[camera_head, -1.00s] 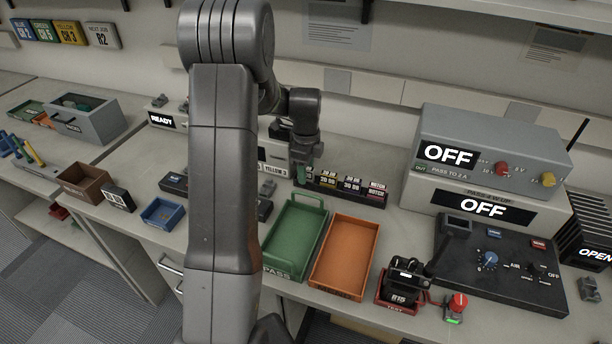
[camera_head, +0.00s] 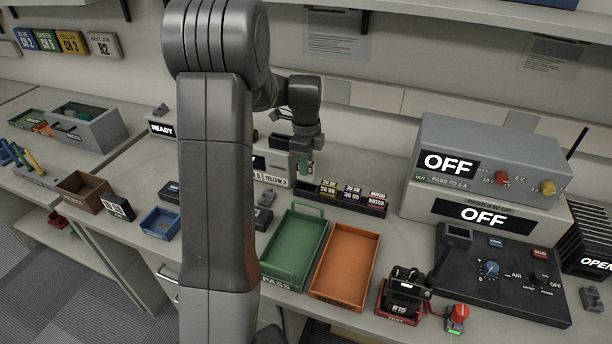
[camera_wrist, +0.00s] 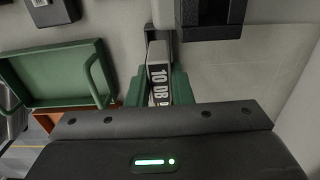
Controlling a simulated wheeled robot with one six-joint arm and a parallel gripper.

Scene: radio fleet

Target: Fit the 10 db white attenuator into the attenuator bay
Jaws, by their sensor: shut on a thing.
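My gripper (camera_head: 304,166) is above the left end of the black attenuator rack (camera_head: 342,201), over the bench. In the wrist view its green fingers (camera_wrist: 158,86) are shut on a block with a white label reading "10 DB" (camera_wrist: 158,72), the 10 dB white attenuator. Its lower end is hidden by the gripper body. In the head view the attenuator is too small to make out. The rack holds blocks labelled 20 DB, 30 DB and NOTCH. I cannot tell which thing is the attenuator bay.
A green PASS tray (camera_head: 271,268) and an orange tray (camera_head: 344,262) stand in front of the rack. At right are a grey power supply (camera_head: 490,150) reading OFF, a black control panel (camera_head: 500,290) and a radio (camera_head: 404,292) on a red TEST stand. Open bench lies behind the rack.

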